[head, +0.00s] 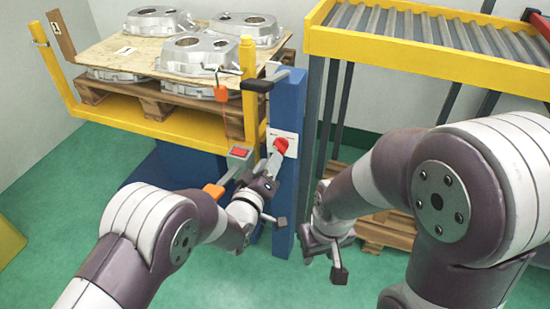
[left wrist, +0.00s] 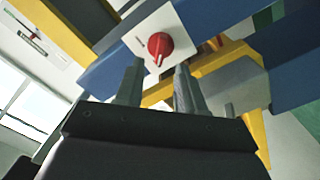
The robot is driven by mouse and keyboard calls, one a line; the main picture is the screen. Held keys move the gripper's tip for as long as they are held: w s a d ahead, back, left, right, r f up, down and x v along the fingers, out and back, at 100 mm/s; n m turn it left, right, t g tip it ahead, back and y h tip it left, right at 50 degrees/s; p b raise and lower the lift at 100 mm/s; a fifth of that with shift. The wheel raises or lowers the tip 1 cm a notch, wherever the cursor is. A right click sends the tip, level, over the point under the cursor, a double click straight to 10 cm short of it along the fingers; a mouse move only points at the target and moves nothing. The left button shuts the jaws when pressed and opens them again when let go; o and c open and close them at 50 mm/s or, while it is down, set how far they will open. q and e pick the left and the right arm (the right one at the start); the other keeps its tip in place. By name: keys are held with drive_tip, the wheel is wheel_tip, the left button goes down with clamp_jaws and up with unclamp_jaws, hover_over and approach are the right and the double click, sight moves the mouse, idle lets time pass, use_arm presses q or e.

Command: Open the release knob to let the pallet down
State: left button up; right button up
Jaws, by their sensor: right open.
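The red release knob (head: 281,145) sits on a white plate on the blue column (head: 288,105). In the left wrist view the knob (left wrist: 160,45) is ahead of my fingers, its pale pointer mark towards the lower edge. My left gripper (head: 272,162) is close below the knob; the left wrist view shows its two fingers (left wrist: 157,88) apart with nothing between them. Contact with the knob does not show. The wooden pallet (head: 158,108) rests raised on the yellow lift frame, carrying a board with several aluminium castings (head: 205,55). My right gripper (head: 322,262) is open and empty, low right of the column.
A yellow roller conveyor (head: 430,50) stands right.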

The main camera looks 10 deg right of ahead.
sight(280, 147)
use_arm(q)
drive_tip(key=b+x, duration=0.1)
drive_tip(key=x, duration=0.4)
drive_tip(key=shift+c, duration=0.3)
clamp_jaws()
